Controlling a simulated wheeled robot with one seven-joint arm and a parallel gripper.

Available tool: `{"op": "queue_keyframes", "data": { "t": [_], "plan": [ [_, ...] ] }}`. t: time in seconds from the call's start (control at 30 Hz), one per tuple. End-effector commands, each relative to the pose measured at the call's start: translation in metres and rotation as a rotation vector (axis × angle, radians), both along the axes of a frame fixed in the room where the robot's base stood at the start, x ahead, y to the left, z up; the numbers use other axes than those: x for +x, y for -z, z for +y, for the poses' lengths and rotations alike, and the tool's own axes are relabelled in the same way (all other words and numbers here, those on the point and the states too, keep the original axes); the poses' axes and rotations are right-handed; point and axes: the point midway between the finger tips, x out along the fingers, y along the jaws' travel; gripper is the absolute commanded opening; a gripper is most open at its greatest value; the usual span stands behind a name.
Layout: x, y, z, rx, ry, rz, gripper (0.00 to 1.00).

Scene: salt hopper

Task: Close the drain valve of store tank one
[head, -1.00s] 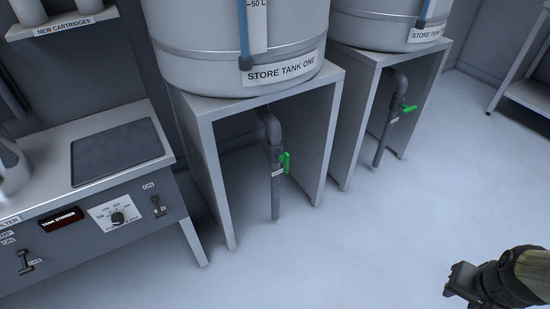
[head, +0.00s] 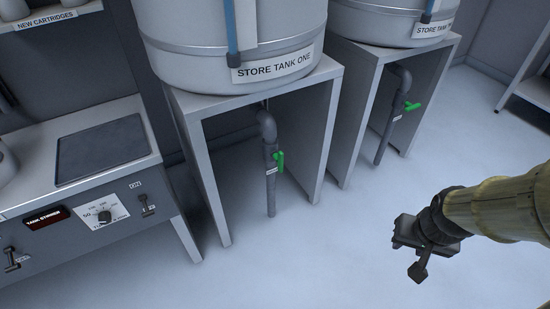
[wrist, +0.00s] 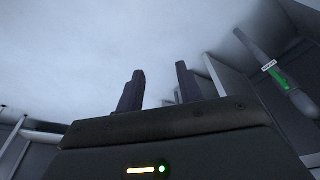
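Store tank one (head: 180,45) stands on a grey open-fronted stand. Below it a grey pipe (head: 270,195) bends down, with a green drain valve handle (head: 280,161) on its right side. The handle looks upright, along the pipe. My gripper (head: 410,260) is in front and to the right of that stand, well apart from the valve. The wrist view shows its two fingers (wrist: 160,85) spread with nothing between them. A pipe with a green handle (wrist: 279,78) shows at the right of the wrist view; I cannot tell which tank it belongs to.
A second store tank (head: 375,25) stands to the right; its green handle (head: 412,106) sticks out across its pipe. A bench (head: 70,245) with knob and switches is at the left. Stand side panels (head: 203,170) flank tank one's pipe. The pale floor (head: 320,265) in front is clear.

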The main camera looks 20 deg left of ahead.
Motion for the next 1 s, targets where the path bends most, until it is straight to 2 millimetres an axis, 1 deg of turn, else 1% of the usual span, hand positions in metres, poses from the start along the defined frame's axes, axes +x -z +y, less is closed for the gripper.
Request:
{"op": "queue_keyframes", "data": {
  "t": [0.23,0.33,0.37,0.47,0.57,0.6,0.67,0.7,0.8,0.87,1.0],
  "plan": [
    [0.001,0.0,0.0,0.0,-0.001,-0.002,0.36],
    [0.007,0.006,0.001,-0.006,-0.016,-0.02,0.36],
    [0.012,0.009,0.002,-0.008,-0.026,-0.032,0.36],
    [0.034,0.024,0.009,-0.021,-0.082,-0.093,0.36],
    [0.066,0.045,0.021,-0.031,-0.166,-0.192,0.36],
    [0.08,0.053,0.029,-0.031,-0.205,-0.237,0.36],
    [0.101,0.066,0.041,-0.026,-0.265,-0.309,0.36],
    [0.114,0.074,0.05,-0.02,-0.303,-0.359,0.36],
    [0.143,0.094,0.074,0.009,-0.396,-0.479,0.36],
    [0.158,0.104,0.092,0.036,-0.449,-0.554,0.36],
    [0.182,0.128,0.136,0.122,-0.564,-0.725,0.36]
  ]
}}
